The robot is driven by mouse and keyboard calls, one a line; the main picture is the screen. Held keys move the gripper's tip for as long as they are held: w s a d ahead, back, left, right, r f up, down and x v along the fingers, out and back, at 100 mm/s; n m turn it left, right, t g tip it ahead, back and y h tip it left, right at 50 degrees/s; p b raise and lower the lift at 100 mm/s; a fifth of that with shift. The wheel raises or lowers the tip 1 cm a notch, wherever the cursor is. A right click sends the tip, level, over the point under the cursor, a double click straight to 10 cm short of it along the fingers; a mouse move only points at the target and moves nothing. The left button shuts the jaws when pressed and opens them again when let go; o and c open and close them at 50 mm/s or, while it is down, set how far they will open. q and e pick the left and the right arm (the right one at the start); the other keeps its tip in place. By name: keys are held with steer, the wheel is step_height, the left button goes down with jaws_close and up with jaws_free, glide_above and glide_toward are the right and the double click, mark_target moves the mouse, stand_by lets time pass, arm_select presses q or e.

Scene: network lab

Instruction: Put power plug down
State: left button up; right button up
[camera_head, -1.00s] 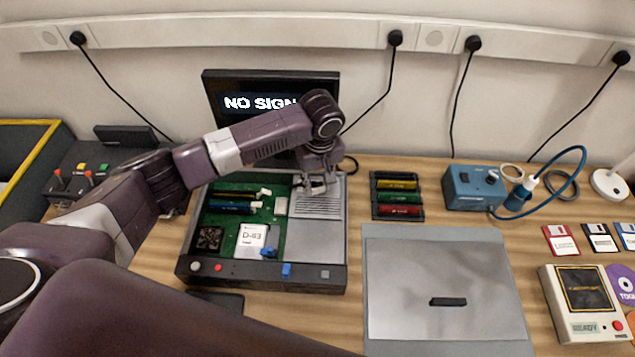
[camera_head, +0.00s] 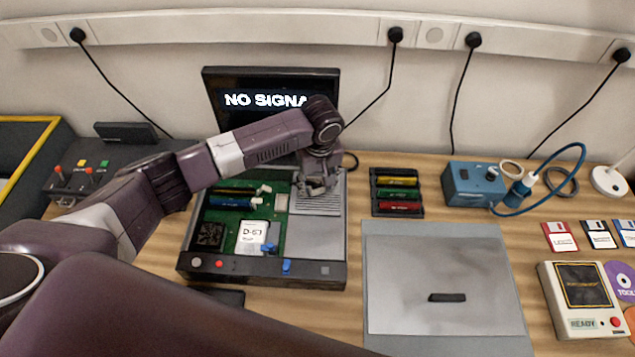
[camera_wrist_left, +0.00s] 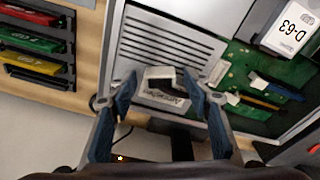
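My left gripper (camera_head: 318,186) is low over the grey vented cover at the back right of the open computer case (camera_head: 318,232). In the left wrist view, its two fingers (camera_wrist_left: 160,90) stand apart on either side of a small pale block (camera_wrist_left: 160,74) with a printed label below it. I see gaps beside the block, and cannot tell whether it is the power plug. Black plugs (camera_head: 395,37) sit in the wall rail. A black cable runs from one down behind the monitor (camera_head: 262,97). My right gripper is not in view.
The case holds a green board and a D-63 chip (camera_head: 252,236). A rack of coloured modules (camera_head: 396,210), a blue power box (camera_head: 474,184) and a grey mat (camera_head: 385,347) lie to the right. Floppy disks (camera_head: 560,238) are at the far right. Bare wood shows between them.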

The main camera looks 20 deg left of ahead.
mark_target(319, 198)
arm_select(q)
steer(key=shift+r, duration=0.1)
steer(key=shift+w+r, duration=0.1)
steer(key=shift+r, duration=0.15)
step_height(319, 198, up, 12)
steer(key=s+b, duration=0.1)
steer(key=b, duration=0.1)
steer(key=shift+s+d+r, duration=0.2)
steer(key=shift+d+r, duration=0.05)
steer(key=shift+d, duration=0.15)
steer(key=shift+s+f, duration=0.1)
